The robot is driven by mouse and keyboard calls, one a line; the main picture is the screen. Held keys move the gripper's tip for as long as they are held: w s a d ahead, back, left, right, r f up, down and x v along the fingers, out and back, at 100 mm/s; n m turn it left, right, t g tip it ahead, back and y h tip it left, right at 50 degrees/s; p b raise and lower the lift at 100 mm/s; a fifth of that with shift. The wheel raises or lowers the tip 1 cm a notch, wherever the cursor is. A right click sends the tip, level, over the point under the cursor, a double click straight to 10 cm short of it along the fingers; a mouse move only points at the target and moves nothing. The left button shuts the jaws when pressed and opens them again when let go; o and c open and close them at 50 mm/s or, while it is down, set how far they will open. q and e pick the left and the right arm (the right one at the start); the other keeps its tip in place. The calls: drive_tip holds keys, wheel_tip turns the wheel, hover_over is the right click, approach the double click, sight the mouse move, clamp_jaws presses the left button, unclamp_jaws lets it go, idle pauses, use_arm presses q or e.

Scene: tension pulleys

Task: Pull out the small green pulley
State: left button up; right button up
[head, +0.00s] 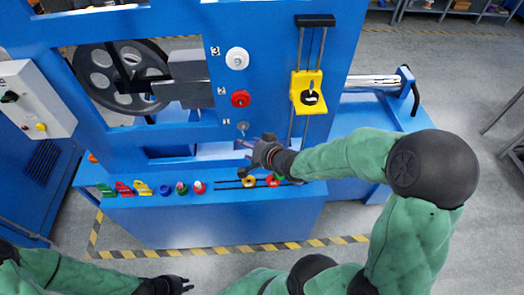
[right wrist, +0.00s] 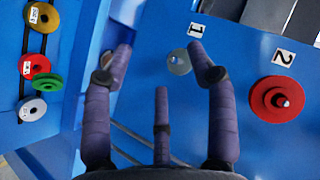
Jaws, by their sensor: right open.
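The small green pulley (right wrist: 47,83) sits on the slotted shelf, beside a red pulley (right wrist: 37,66) and partly overlapping it in the right wrist view. In the head view the green pulley (head: 280,177) shows only in part, close below my right forearm. My right gripper (head: 252,148) is in front of the blue panel, near the spot labelled 1. Its fingers are spread and empty, with a grey disc (right wrist: 179,62) on the panel showing between them in the right wrist view. The green pulley is to the left of the fingers there. My left gripper (head: 176,284) is low at the left, open and empty, away from the machine.
Yellow (right wrist: 42,17) and white (right wrist: 32,109) pulleys share the slotted shelf. The panel carries a white pulley (head: 237,58) at 3 and a red one (head: 240,98) at 2. A yellow slider block (head: 306,92) stands right of them. Several small coloured parts line the shelf's left.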

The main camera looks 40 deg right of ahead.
drive_tip(key=v, duration=0.9)
drive_tip(key=shift+s+r, duration=0.15)
drive_tip(key=shift+s, duration=0.2)
drive_tip(key=a+f+n+g+y, duration=0.1)
drive_tip(key=a+f+n+g, duration=0.1)
drive_tip(key=a+f, duration=0.3)
drive_tip(key=s+a+f+n+g+y, duration=0.1)
drive_tip(key=a+f+g, duration=0.2)
drive_tip(key=f, duration=1.1)
drive_tip(key=a+f+n+g+y, duration=0.1)
drive_tip(key=a+f+n+g, duration=0.1)
drive_tip(key=a+f, duration=0.6)
drive_tip(key=shift+s+f+n+g, duration=0.15)
drive_tip(key=shift+f+n+g, duration=0.15)
drive_tip(key=shift+f+g, duration=0.5)
drive_tip(key=s+a+f+g, duration=0.1)
drive_tip(key=s+f, duration=0.1)
drive_tip(key=s+a+f+n+g, duration=0.1)
drive_tip(key=s+a+f, duration=0.1)
drive_tip(key=s+a+f+n+g, duration=0.1)
drive_tip(key=s+f, duration=0.1)
drive_tip(key=f, duration=0.1)
drive_tip(key=shift+s+a, duration=0.3)
drive_tip(key=shift+a, duration=0.05)
drive_tip(key=shift+c, duration=0.3)
